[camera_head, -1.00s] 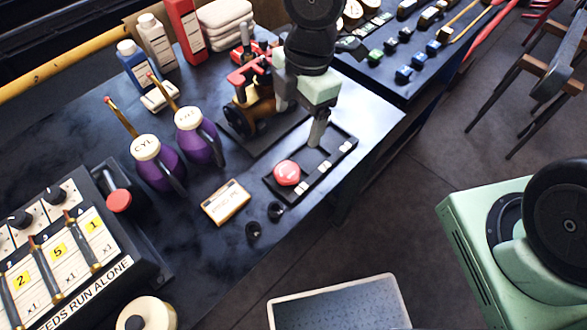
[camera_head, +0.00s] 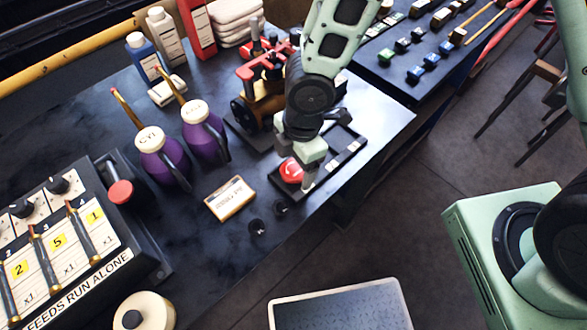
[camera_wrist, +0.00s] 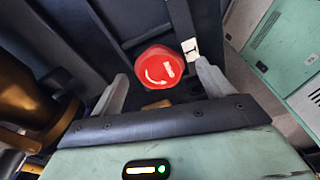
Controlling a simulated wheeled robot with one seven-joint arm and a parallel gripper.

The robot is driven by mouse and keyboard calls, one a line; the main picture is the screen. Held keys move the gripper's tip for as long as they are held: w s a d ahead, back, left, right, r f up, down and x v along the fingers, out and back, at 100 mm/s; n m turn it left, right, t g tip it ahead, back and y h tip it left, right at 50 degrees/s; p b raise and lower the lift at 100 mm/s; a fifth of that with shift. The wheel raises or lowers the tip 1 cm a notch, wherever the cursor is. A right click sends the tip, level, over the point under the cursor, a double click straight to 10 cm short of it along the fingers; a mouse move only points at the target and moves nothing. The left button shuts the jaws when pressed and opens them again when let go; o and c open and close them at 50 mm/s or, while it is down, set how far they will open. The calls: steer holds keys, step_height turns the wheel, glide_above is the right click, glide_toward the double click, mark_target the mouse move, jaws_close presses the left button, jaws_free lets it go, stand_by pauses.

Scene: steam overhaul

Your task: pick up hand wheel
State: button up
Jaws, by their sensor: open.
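The hand wheel (camera_head: 291,171) is a red round knob with a white mark, lying in a shallow black tray (camera_head: 352,146) on the dark bench. In the wrist view the red hand wheel (camera_wrist: 159,67) sits between and just ahead of the two grey fingertips. My gripper (camera_head: 306,180) is over the tray's near end, right at the wheel in the head view. In the wrist view my gripper (camera_wrist: 163,82) is open with a finger on each side of the wheel. I cannot tell whether a finger touches it. My gripper hides part of the tray.
A red and brass engine (camera_head: 262,95) stands just behind the tray. Two purple oil cans (camera_head: 162,160) and a small label card (camera_head: 230,198) are to the left. Small black knobs (camera_head: 257,227) lie near the bench edge. A grey bin (camera_head: 340,308) is below.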

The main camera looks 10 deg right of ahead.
steer(key=shift+f, duration=0.6)
steer(key=c, duration=1.3)
steer(key=shift+o, duration=0.2)
steer(key=shift+r, duration=0.15)
